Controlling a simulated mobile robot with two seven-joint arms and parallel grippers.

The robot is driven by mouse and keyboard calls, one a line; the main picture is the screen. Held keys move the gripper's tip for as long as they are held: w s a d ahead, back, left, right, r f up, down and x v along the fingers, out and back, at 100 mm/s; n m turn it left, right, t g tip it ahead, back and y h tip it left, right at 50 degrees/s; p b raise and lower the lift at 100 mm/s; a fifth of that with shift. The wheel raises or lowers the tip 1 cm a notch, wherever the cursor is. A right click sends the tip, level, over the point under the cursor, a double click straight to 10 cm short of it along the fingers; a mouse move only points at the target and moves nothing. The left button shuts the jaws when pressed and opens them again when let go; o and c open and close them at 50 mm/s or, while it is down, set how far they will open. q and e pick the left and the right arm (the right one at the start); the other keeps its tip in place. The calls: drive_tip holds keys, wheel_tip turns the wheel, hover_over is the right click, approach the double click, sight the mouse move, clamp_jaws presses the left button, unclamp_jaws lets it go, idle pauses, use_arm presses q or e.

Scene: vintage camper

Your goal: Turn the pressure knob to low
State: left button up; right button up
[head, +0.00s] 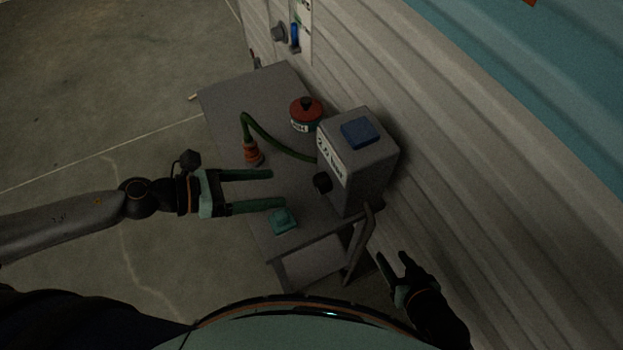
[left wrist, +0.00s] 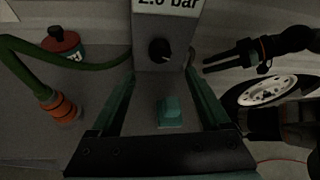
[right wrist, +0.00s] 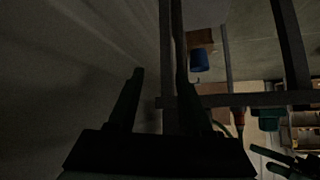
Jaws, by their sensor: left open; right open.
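The pressure knob (head: 322,183) is a round black knob on the front of a grey box (head: 366,168) labelled "2.0 bar". In the left wrist view the knob (left wrist: 159,50) is just below the label, ahead of the fingers. A small light mark shows on it, but I cannot read its setting. My left gripper (head: 277,189) is open and empty, its fingers pointing at the knob from a short distance. In its wrist view the fingertips (left wrist: 161,80) lie either side of the knob's line, apart from it. My right gripper (head: 393,257) is open and empty, beside the cart near the camper wall.
The box stands on a grey cart (head: 225,97) beside the ribbed camper wall. A blue block (head: 360,132) tops it. A green hose with an orange fitting (head: 253,155), a red-topped canister (head: 306,112) and a teal block (head: 284,221) share the cart. The cart has a handle (head: 358,245).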

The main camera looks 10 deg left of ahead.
sight(316, 185)
use_arm(q)
drive_tip(key=p+x, duration=0.2)
drive_tip(key=x, duration=0.6)
drive_tip(key=shift+w+d, duration=0.1)
drive_tip(key=shift+p+x, duration=0.3)
drive_tip(key=shift+x, duration=0.5)
use_arm(e)
drive_tip(key=shift+s+d+r+h, duration=0.15)
drive_tip(key=shift+s+d+r, duration=0.15)
drive_tip(key=shift+d, duration=0.25)
drive_tip(key=shift+s+d+r+h, duration=0.15)
drive_tip(key=shift+s+d, duration=0.15)
drive_tip(key=shift+d, duration=0.2)
use_arm(q)
clamp_jaws()
